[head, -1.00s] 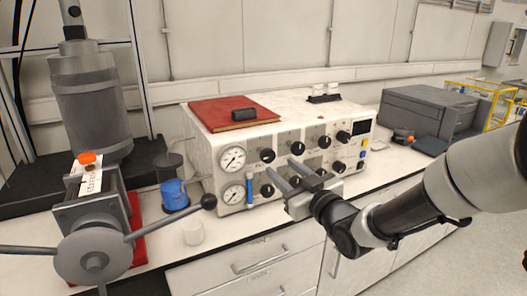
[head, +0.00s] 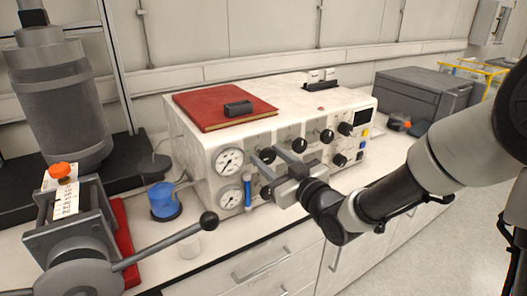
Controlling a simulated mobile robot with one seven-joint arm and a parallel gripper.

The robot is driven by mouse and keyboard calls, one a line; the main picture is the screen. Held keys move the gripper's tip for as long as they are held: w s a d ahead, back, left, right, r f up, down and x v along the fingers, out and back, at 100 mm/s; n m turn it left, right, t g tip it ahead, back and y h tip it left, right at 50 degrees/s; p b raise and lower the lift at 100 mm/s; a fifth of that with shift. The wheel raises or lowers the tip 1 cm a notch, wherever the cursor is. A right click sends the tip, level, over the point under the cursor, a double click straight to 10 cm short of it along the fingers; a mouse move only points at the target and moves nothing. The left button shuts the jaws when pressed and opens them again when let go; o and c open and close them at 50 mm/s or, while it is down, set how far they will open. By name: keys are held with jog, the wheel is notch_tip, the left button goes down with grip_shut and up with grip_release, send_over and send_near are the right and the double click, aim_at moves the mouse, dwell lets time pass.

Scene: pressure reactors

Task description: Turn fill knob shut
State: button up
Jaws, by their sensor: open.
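The white control box (head: 290,97) stands on the bench, with two rows of black knobs on its front. The labels are too small to read, so I cannot tell which knob is the fill knob. The upper-left knob (head: 268,154) shows between my fingertips in the head view. My gripper (head: 264,154) is open and empty, its two fingers pointing at the left part of the panel. I cannot tell whether they touch the knob or stay in front of it. My gripper and fingers hide part of the lower knob row. Another upper knob (head: 299,145) is just right of the fingers.
Two gauges (head: 229,161) sit left of the knobs, with a blue tube (head: 248,193) beside the lower one. A red book (head: 222,108) lies on the box. A reactor's lever ball (head: 209,221) sticks out at the front left. A blue-filled beaker (head: 164,200) stands nearby.

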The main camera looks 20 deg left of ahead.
jog(key=shift+w+a, duration=0.15)
jog(key=shift+w, duration=0.05)
jog(key=c, duration=0.8)
